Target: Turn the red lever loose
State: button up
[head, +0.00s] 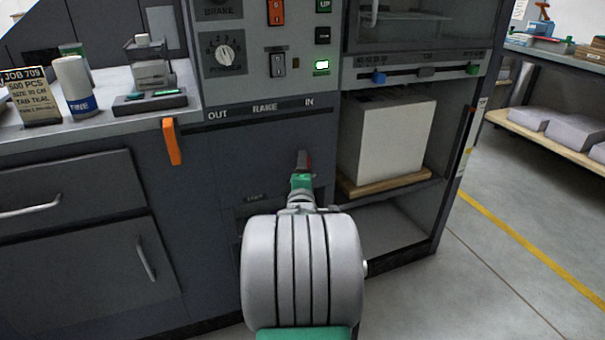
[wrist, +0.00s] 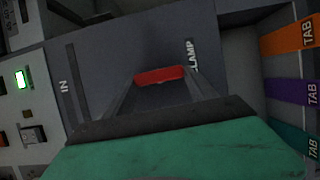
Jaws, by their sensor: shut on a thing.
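The red lever (head: 308,162) shows as a small red piece at the front of the dark machine panel, just past my gripper (head: 302,170) in the head view. In the wrist view the red lever (wrist: 160,75) lies crosswise between the two fingers of my gripper (wrist: 158,82), which is shut on it. Beside it a label reads "LAMP", with its start cut off or hidden. My arm and hand hide the panel below the lever in the head view.
A white paper stack (head: 385,140) sits on a wooden board in the open bay at right. A counter (head: 110,118) with small items is at left. Floor at right is clear.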

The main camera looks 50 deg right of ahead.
dwell(0.3)
jog(key=o, duration=1.4)
jog(key=shift+c, duration=0.2)
jog(key=p+v, duration=0.2)
jog(key=v, duration=0.5)
jog(key=shift+s+a, duration=0.2)
jog(key=shift+a, duration=0.15)
